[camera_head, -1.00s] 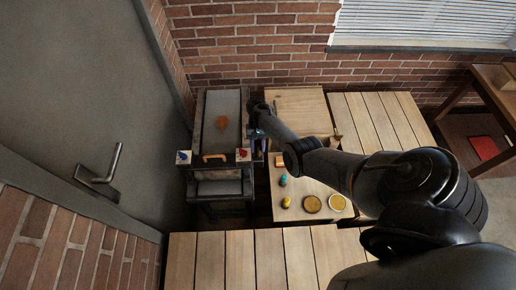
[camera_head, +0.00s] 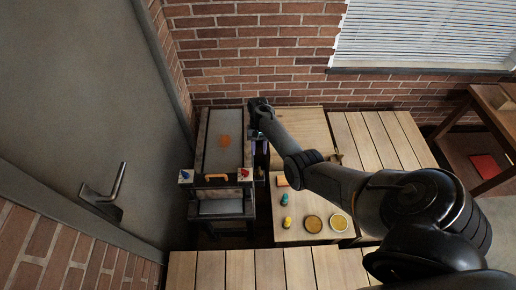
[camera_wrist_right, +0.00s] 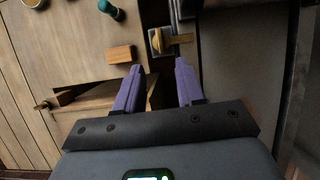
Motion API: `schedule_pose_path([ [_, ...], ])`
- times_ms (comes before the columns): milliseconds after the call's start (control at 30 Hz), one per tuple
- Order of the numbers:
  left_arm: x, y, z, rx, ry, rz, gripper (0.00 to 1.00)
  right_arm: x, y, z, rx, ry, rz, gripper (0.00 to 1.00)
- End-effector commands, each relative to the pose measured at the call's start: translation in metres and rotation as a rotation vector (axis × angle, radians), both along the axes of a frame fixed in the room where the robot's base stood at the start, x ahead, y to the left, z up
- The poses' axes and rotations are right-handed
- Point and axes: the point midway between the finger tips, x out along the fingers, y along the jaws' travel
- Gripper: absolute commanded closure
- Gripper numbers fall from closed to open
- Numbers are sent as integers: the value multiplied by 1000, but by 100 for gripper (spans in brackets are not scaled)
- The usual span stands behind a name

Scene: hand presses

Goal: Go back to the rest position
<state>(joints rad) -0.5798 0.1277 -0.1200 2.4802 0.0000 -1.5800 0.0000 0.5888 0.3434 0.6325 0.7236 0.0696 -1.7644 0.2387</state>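My right arm reaches from the lower right of the head view to the right side of the hand press (camera_head: 222,160). My right gripper (camera_head: 262,147) is mostly hidden there behind my wrist, with only a little purple showing. In the right wrist view the gripper (camera_wrist_right: 158,84) has its two purple fingers apart, with nothing between them. An orange block (camera_wrist_right: 121,54) and a yellow part on a metal piece (camera_wrist_right: 170,41) lie beyond the fingertips. My left gripper is in neither view.
The press has an orange handle (camera_head: 216,177), a blue knob (camera_head: 186,176) and a red knob (camera_head: 244,174). Right of it, a wooden table (camera_head: 295,230) holds round dishes (camera_head: 313,224) and small coloured items. A grey door (camera_head: 85,100) stands at left, a brick wall behind.

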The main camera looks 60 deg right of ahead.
Motion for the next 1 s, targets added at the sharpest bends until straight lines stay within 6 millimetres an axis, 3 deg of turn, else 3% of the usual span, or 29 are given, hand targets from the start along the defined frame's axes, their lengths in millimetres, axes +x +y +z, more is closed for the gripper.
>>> schedule_pose_path([
  [233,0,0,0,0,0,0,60,-6,0,-5,0,12,0,62],
  [367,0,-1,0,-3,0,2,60,-32,3,-26,3,61,2,62],
  [467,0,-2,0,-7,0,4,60,-69,10,-55,8,135,15,62],
  [600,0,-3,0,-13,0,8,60,-145,18,-98,-41,265,79,62],
  [700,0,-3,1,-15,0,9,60,-190,22,-113,-115,318,168,62],
  [867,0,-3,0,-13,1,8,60,-234,50,-119,-226,307,377,62],
  [1000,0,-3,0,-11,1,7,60,-249,99,-108,-271,216,579,62],
])
